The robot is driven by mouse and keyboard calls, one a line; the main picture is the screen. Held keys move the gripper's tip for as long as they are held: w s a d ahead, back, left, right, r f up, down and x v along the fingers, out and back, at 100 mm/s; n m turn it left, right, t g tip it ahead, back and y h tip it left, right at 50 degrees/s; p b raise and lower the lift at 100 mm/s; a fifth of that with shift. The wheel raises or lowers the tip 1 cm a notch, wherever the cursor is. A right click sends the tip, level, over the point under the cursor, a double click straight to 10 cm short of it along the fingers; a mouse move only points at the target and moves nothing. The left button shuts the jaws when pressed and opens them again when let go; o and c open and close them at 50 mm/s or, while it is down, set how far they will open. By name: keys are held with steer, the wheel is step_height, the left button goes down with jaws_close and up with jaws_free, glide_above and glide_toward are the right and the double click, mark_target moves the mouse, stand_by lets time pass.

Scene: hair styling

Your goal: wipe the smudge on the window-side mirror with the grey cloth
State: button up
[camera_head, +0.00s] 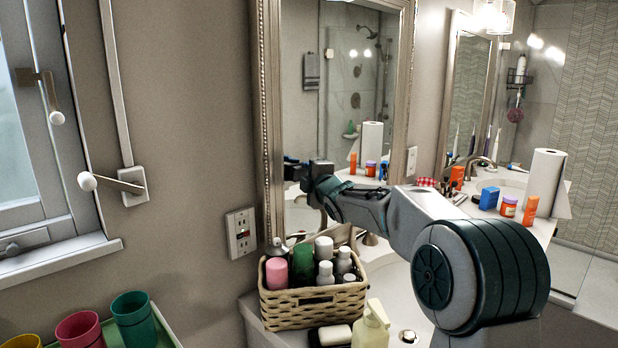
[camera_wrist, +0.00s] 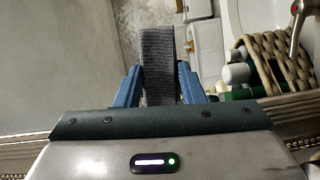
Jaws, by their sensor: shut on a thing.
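The window-side mirror (camera_head: 345,60) hangs in an ornate pale frame, right of the window. My gripper (camera_head: 300,172) is in front of its lower left part, near the left frame edge. In the wrist view my gripper (camera_wrist: 160,85) has its blue fingers shut on the grey cloth (camera_wrist: 158,60), a ribbed strip sticking out beyond the fingertips. I cannot tell whether the cloth touches the glass. A pale mottled patch (camera_wrist: 128,14) shows beside the cloth in the wrist view; I cannot tell whether it is the smudge. No clear smudge shows in the head view.
A wicker basket (camera_head: 300,307) of bottles stands on the counter below my gripper. A soap dispenser (camera_head: 371,328) is in front of it. A second mirror (camera_head: 468,95), a paper towel roll (camera_head: 545,183) and small containers are to the right. Cups (camera_head: 133,320) stand lower left.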

steer(key=shift+w+a, duration=0.15)
steer(key=shift+a, duration=0.05)
steer(key=shift+d, duration=0.1)
